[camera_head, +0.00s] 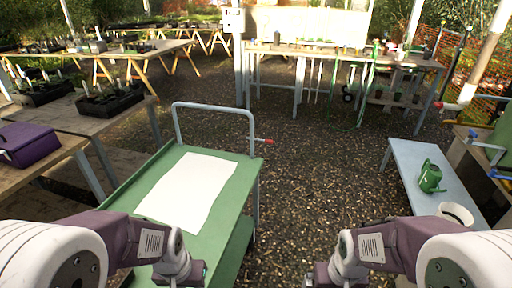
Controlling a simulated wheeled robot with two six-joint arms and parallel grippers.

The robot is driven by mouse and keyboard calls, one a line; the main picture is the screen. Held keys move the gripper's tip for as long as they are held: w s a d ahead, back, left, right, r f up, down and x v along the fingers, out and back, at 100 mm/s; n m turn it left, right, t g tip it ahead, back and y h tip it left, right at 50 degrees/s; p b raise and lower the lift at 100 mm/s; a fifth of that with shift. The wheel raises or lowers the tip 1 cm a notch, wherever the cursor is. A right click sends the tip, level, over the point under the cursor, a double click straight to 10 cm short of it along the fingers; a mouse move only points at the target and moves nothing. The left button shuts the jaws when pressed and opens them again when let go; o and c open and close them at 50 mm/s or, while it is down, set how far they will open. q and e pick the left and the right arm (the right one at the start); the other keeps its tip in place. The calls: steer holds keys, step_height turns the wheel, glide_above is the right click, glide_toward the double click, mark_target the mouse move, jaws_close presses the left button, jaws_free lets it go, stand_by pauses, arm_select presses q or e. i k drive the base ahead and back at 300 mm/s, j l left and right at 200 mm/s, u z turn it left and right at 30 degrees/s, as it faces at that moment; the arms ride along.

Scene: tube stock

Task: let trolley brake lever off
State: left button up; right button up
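A green trolley (232,201) with a grey tube handle (214,105) stands in front of me, left of centre. A white sheet lies on its top. A thin lever with a red tip (268,141) sticks out to the right from the handle's right upright; I take it to be the brake lever. My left gripper (199,275) is low over the trolley's near end, well short of the lever. My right gripper (310,277) is at the bottom edge, right of the trolley. The fingers of both are not clear, and nothing shows held.
A grey-blue bench (408,160) with a green watering can (430,177) and a white pot (456,214) stands at right. Wooden tables with plant trays and a purple box (28,144) are at left. The gravel between trolley and bench is clear.

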mark_target(270, 142)
steer(key=i+l+z, duration=0.1)
steer(key=i+l, duration=0.15)
steer(key=i, duration=0.25)
steer(key=i+l, duration=0.15)
steer(key=i, duration=0.4)
steer(key=i+l+z, duration=0.15)
steer(key=i, duration=0.35)
steer(key=i+l+z, duration=0.1)
steer(key=i, duration=0.4)
steer(key=l, duration=0.1)
